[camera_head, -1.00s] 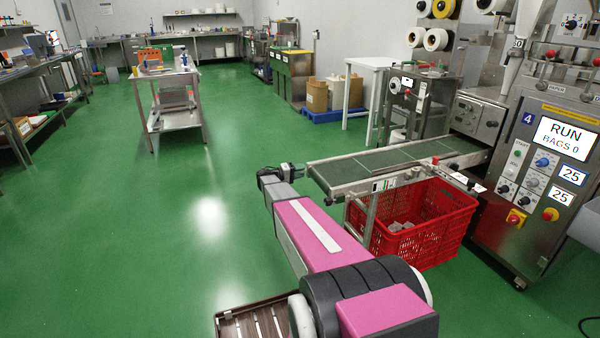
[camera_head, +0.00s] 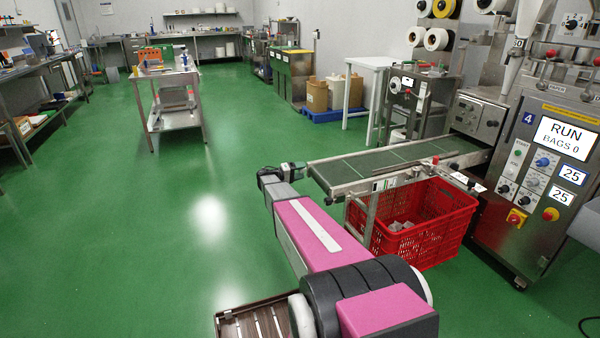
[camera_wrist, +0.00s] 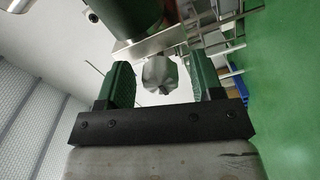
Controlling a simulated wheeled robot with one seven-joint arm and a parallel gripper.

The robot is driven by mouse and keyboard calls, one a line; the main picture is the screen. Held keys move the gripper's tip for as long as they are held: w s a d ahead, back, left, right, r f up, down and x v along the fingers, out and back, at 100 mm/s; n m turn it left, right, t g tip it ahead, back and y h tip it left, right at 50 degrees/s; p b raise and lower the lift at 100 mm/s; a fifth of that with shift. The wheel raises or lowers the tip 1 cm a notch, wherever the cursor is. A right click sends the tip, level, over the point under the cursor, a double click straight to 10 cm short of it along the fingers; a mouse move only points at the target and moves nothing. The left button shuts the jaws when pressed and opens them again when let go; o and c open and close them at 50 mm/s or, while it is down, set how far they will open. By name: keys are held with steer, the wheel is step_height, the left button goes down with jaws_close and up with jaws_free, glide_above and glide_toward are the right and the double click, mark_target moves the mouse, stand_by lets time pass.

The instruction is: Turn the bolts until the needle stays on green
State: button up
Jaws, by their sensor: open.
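In the wrist view a grey metal bolt head (camera_wrist: 160,73) sits between the two green fingers of my gripper (camera_wrist: 161,82). A gap shows on each side of it, so my gripper is open around or just short of the bolt; the depth is hard to tell. A metal bracket (camera_wrist: 150,44) and a dark green roller end (camera_wrist: 125,15) lie just beyond. In the head view my gripper (camera_head: 293,168) is at the left end of the conveyor (camera_head: 375,168) with its green belt. The bolts and the needle cannot be made out in the head view.
A red crate (camera_head: 440,232) with a few grey pieces stands under the conveyor. The machine panel (camera_head: 558,140) at right reads RUN, BAGS 0. A white table (camera_head: 370,66) and a steel cart (camera_head: 172,118) stand farther back. Green floor left of my arm is clear.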

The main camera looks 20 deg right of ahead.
steer(key=a, duration=1)
steer(key=shift+s+a, duration=0.2)
steer(key=shift+a, duration=0.2)
steer(key=s+a+f+n+g+y, duration=0.1)
steer(key=s+f+y, duration=0.3)
steer(key=s, duration=0.6)
steer(key=s+a+f+n+y, duration=0.1)
steer(key=s+a+f+y, duration=0.1)
steer(key=s+y, duration=0.6)
steer(key=s+a+y, duration=0.6)
steer(key=s+a, duration=0.3)
steer(key=s, duration=0.5)
steer(key=shift+s+a+r+n+t, duration=0.3)
steer(key=shift+s+r, duration=0.05)
steer(key=shift+r, duration=0.1)
stand_by(0.4)
